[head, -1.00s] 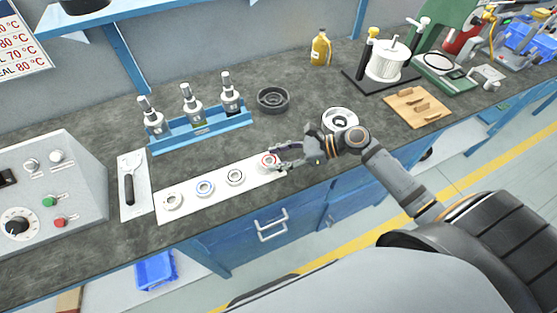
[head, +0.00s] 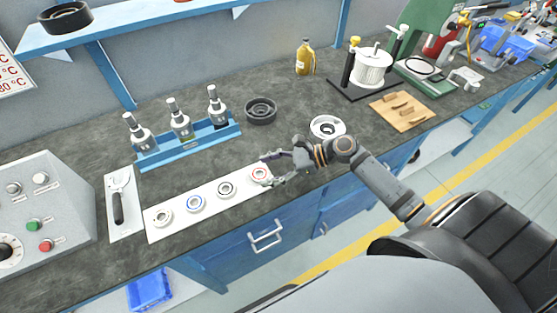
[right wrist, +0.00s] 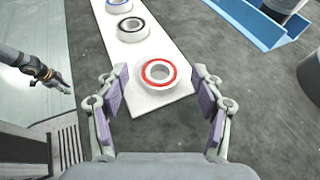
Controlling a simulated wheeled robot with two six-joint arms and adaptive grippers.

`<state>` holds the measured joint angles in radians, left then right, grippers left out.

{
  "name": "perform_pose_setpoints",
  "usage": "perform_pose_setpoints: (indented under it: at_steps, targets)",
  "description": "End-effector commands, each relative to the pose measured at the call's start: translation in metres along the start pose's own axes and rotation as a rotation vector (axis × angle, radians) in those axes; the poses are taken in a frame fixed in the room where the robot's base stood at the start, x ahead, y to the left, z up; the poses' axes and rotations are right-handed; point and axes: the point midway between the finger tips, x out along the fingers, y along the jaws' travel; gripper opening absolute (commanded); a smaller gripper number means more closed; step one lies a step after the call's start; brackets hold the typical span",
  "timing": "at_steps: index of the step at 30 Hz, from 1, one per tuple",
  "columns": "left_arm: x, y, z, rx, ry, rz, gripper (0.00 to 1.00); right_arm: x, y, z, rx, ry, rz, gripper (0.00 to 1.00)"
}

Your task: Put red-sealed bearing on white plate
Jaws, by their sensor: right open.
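The red-sealed bearing (head: 260,174) sits at the right end of a white strip (head: 178,225). In the right wrist view the red-sealed bearing (right wrist: 159,75) lies flat, its red ring facing up. My right gripper (head: 270,169) is open, with its purple-padded fingers on either side of the bearing and gaps between; it also shows in the right wrist view (right wrist: 160,80). A round white plate-like piece (head: 327,127) with a grey ring on it lies behind my right wrist. My left gripper (right wrist: 58,82) appears small at the left of the right wrist view, its jaws unclear.
Blue-sealed (head: 196,203), black-sealed (head: 226,188) and pale (head: 163,217) bearings share the strip. A blue rack (head: 190,147) of spindles and a dark ring (head: 261,110) stand behind. A wooden board (head: 402,111) lies to the right. Bench between rack and strip is clear.

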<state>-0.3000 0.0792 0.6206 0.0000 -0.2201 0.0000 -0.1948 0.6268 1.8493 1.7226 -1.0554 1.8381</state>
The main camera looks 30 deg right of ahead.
Motion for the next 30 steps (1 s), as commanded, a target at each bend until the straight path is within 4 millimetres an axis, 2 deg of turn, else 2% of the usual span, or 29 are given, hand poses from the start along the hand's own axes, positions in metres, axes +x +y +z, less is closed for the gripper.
perform_pose_setpoints:
  at_steps: [8,12,16,21,30]
  targets:
    - [-0.014,-0.002,-0.001,0.001,0.000,-0.001,0.32,-0.050,0.001,0.000,0.002,0.014,0.003,0.68]
    - [-0.033,-0.004,-0.003,0.001,-0.001,-0.001,0.32,-0.082,0.001,0.004,0.004,0.013,0.002,0.68]
    - [-0.049,-0.005,-0.005,0.001,-0.001,-0.001,0.32,-0.105,0.000,0.004,0.004,0.009,0.001,0.68]
    - [-0.056,-0.005,-0.005,0.001,-0.001,-0.001,0.32,-0.118,0.000,0.001,0.002,0.004,0.000,0.68]
    - [-0.054,-0.005,-0.005,0.000,-0.001,-0.001,0.32,-0.119,0.000,-0.001,0.001,0.002,0.000,0.68]
